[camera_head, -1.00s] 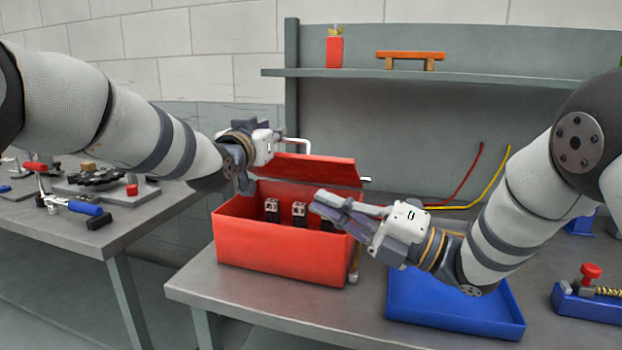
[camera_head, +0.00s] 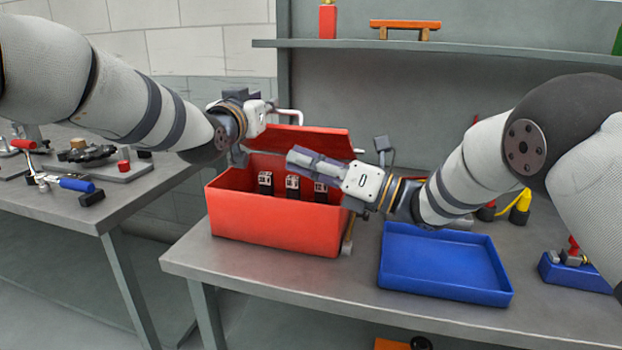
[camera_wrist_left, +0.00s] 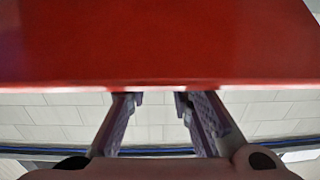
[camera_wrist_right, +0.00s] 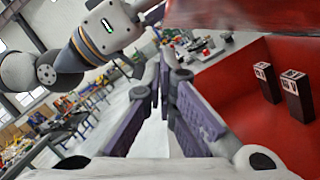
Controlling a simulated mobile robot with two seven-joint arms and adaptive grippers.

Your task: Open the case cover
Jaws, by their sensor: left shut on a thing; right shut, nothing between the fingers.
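The red case (camera_head: 275,222) stands on the grey workbench with its red cover (camera_head: 310,138) raised and tilted at the back. My right gripper (camera_head: 290,158) is shut and empty above the case opening, in front of the cover. In the right wrist view its fingers (camera_wrist_right: 166,60) have the case interior (camera_wrist_right: 235,80) beside them.
Three dark blocks (camera_head: 292,187) stand in the case. A blue tray (camera_head: 445,265) lies right of it, empty. A side table (camera_head: 120,195) with tools is at left, a shelf (camera_head: 450,45) behind.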

